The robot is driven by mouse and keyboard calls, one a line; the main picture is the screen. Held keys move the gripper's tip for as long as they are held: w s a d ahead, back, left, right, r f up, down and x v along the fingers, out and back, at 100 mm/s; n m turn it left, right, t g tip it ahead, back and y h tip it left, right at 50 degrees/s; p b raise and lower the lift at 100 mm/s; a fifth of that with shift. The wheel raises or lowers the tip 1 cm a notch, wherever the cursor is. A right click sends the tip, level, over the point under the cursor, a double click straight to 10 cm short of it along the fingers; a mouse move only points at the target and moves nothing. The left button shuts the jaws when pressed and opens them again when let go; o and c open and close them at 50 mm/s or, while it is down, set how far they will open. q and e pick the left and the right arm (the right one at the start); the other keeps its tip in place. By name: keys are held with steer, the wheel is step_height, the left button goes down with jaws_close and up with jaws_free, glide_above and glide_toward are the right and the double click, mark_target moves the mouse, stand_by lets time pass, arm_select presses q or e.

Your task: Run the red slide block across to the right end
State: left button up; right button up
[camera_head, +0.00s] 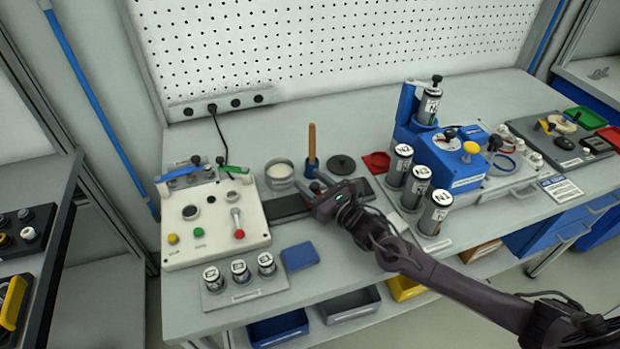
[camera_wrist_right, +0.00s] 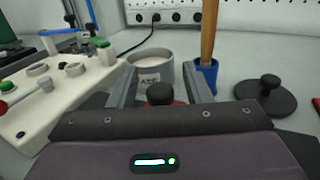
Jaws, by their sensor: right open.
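My right gripper (camera_head: 319,186) is over the dark slide rail (camera_head: 288,207) in the head view, hiding its middle. In the right wrist view the gripper's two fingers (camera_wrist_right: 160,84) are spread apart. A black round knob (camera_wrist_right: 160,94) stands between them with a gap on each side. A little red (camera_wrist_right: 180,102) shows just beside the knob, seemingly the slide block; most of it is hidden behind the gripper body. In the head view I cannot make out the block. My left gripper is not in view.
A white control box (camera_head: 214,222) stands left of the rail. Behind the rail are a round container (camera_head: 279,174), a blue holder with a wooden handle (camera_head: 312,146) and a black disc (camera_head: 342,165). Labelled cylinders (camera_head: 412,187) stand to the right. A blue pad (camera_head: 300,256) lies in front.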

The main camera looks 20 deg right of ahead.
steer(key=shift+w+a, duration=0.25)
steer(key=shift+w, duration=0.15)
steer(key=shift+c, duration=0.3)
jaws_close()
steer(key=d+b, duration=0.2)
steer(key=d, duration=0.7)
steer(key=shift+w, duration=0.1)
steer(key=shift+a, duration=0.15)
steer(key=shift+o, duration=0.3)
jaws_free()
